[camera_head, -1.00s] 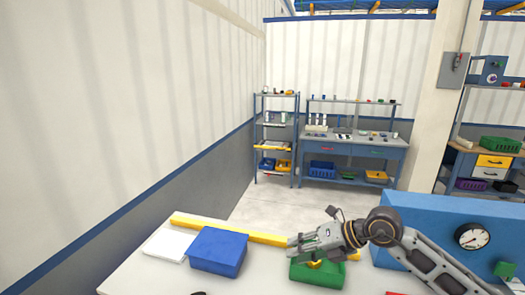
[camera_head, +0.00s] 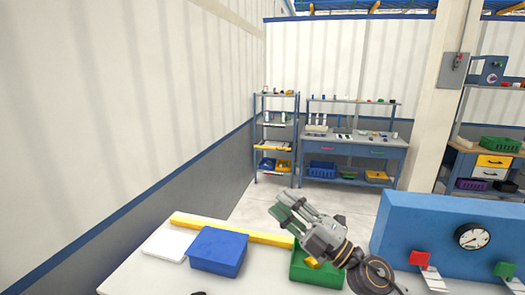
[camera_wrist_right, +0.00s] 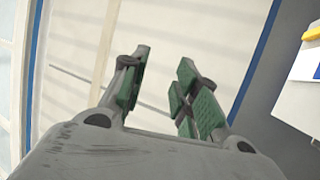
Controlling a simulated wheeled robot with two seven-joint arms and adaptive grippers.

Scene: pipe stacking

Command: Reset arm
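My right gripper (camera_head: 287,209) is raised above the table, in front of the green bin, and points up and to the left in the head view. In the right wrist view the right gripper (camera_wrist_right: 157,95) has its two green-padded fingers apart, with nothing between them. The green bin (camera_head: 312,278) stands on the white table (camera_head: 150,278), with a yellow piece (camera_head: 312,262) at it, partly hidden by my right wrist. My left gripper is not seen in either view.
A blue box (camera_head: 217,252) and a white tray (camera_head: 170,243) stand at the table's left. A yellow bar (camera_head: 230,230) runs along the back edge. A blue panel with a gauge (camera_head: 472,236) and red and green pieces (camera_head: 419,258) stands at the right. Shelves (camera_head: 275,135) are far behind.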

